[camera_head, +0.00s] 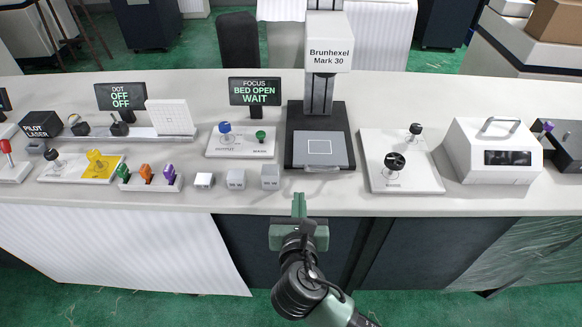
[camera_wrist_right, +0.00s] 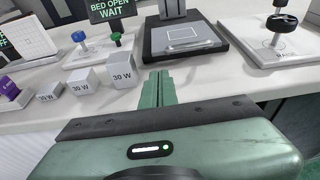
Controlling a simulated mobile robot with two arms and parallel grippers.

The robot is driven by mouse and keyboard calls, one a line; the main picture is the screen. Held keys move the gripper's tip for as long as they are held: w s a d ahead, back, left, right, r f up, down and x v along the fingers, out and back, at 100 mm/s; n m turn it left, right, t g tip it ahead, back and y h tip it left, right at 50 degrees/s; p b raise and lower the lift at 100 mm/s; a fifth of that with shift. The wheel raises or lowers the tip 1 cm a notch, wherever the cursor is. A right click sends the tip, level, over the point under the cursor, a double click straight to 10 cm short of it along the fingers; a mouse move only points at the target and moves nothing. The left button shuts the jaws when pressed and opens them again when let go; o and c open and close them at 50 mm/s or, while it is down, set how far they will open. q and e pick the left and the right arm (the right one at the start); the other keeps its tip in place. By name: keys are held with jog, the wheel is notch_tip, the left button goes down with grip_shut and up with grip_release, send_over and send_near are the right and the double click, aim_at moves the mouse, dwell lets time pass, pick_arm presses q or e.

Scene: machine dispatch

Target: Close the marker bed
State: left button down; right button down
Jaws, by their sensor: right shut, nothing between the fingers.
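The marker (camera_head: 328,58), labelled "Brunhexel Mark 30", stands at the back of the bench on a dark base. Its grey bed (camera_head: 319,151) has a white square outline and a light handle (camera_head: 321,169) at its front edge. The bed also shows in the right wrist view (camera_wrist_right: 184,40). A screen (camera_head: 255,92) reads "FOCUS BED OPEN WAIT". My right gripper (camera_head: 299,200) is shut and empty at the bench's front edge, just in front of and left of the bed, apart from it. My left gripper is not in view.
Weight-like blocks, one marked "30 W" (camera_wrist_right: 123,76), stand left of the bed. A white panel with a blue and a green knob (camera_head: 241,142) lies behind them. A panel with black knobs (camera_head: 403,160) and a white box machine (camera_head: 492,150) stand to the right.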

send_near(299, 156)
jog(key=shift+w+f, duration=0.75)
jog(key=shift+f, duration=0.1)
jog(key=shift+w, duration=0.8)
jog(key=shift+w+r+p, duration=0.15)
jog(key=shift+w+p, duration=0.4)
jog(key=shift+w, duration=0.35)
jog(key=shift+w+f, duration=0.2)
jog(key=shift+w, duration=0.2)
